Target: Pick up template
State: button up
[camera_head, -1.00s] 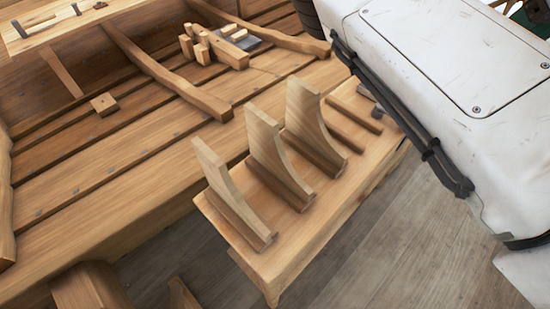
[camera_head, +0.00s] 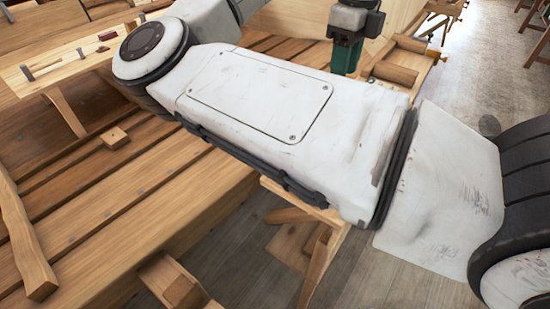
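I cannot make out the template in the current view. My white arm covers the top of the small wooden bench, of which an edge and legs (camera_head: 318,262) show below the arm. The upright curved wooden pieces seen on that bench earlier are hidden behind the arm. I cannot see my gripper's fingers. A grey and green part (camera_head: 346,54) shows beyond the arm at the top; I cannot tell whether it belongs to me.
The planked hull (camera_head: 120,205) fills the left, with a small wooden block (camera_head: 115,138) on it. A plank with small tools (camera_head: 75,58) lies at the upper left. A wooden bench (camera_head: 405,62) stands at the upper right. Grey floor (camera_head: 400,265) is open at lower right.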

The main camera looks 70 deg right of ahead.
notch_tip(320, 180, down, 11)
jog(key=w+a+p, duration=0.1)
jog(key=shift+w, duration=0.2)
dwell(0.4)
jog(key=shift+r, duration=0.1)
grip_shut()
dwell(0.5)
